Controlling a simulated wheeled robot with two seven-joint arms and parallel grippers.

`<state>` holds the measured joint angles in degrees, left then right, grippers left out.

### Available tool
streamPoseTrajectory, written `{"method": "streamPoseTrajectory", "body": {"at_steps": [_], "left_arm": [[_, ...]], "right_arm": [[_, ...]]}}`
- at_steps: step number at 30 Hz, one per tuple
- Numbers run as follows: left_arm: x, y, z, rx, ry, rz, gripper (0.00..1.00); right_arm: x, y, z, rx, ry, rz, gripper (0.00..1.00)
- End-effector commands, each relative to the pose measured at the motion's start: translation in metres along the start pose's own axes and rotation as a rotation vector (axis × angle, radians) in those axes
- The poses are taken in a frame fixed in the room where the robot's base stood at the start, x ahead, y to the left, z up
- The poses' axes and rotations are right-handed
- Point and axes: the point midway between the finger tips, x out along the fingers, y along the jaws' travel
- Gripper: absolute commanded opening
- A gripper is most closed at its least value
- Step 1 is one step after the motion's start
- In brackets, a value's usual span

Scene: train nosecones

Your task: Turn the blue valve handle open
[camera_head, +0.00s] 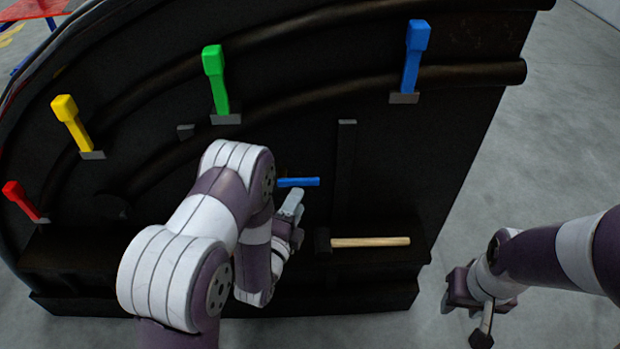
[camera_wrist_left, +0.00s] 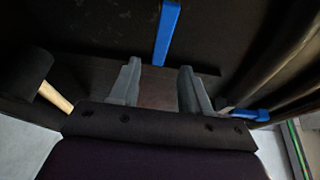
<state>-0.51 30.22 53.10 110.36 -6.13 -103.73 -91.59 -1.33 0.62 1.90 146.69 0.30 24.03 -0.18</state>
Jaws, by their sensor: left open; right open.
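A short blue bar-shaped handle (camera_head: 300,182) sticks out sideways on the dark panel, left of centre. It also shows in the left wrist view (camera_wrist_left: 167,34), pointing down toward the space between my fingertips. My left gripper (camera_head: 293,205) is open just below the short handle; no contact is visible. Its grey fingers (camera_wrist_left: 159,68) are apart and empty. My right gripper (camera_head: 472,312) is open over the floor at lower right.
Green (camera_head: 216,80), yellow (camera_head: 71,122) and red (camera_head: 20,198) levers stand along the curved pipes. A wooden-handled hammer (camera_head: 370,242) lies on the ledge right of my left gripper and shows in the wrist view (camera_wrist_left: 47,88). Grey floor (camera_head: 540,140) is open on the right.

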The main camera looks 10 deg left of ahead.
Motion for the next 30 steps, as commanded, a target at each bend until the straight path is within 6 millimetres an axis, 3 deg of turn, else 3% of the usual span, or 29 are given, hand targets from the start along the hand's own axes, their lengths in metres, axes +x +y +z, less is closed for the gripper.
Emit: {"method": "streamPoseTrajectory", "body": {"at_steps": [3,9,20,25,30], "left_arm": [[0.031,-0.001,0.000,-0.001,0.001,-0.002,0.47],[0.069,0.000,0.000,-0.002,0.000,0.000,0.47],[0.081,0.001,0.000,-0.004,0.000,0.002,0.47],[0.080,0.001,0.000,-0.004,0.000,0.002,0.00],[0.081,0.001,0.000,-0.005,0.000,0.002,0.00]], "right_arm": [[-0.003,0.000,0.000,0.000,0.000,0.000,0.43],[-0.004,0.000,-0.001,0.000,0.000,0.000,0.43],[-0.004,0.000,-0.001,0.000,0.000,0.000,0.43],[-0.004,0.000,-0.001,0.000,0.000,0.000,0.43],[-0.003,0.000,-0.001,0.000,0.000,0.000,0.43]]}}
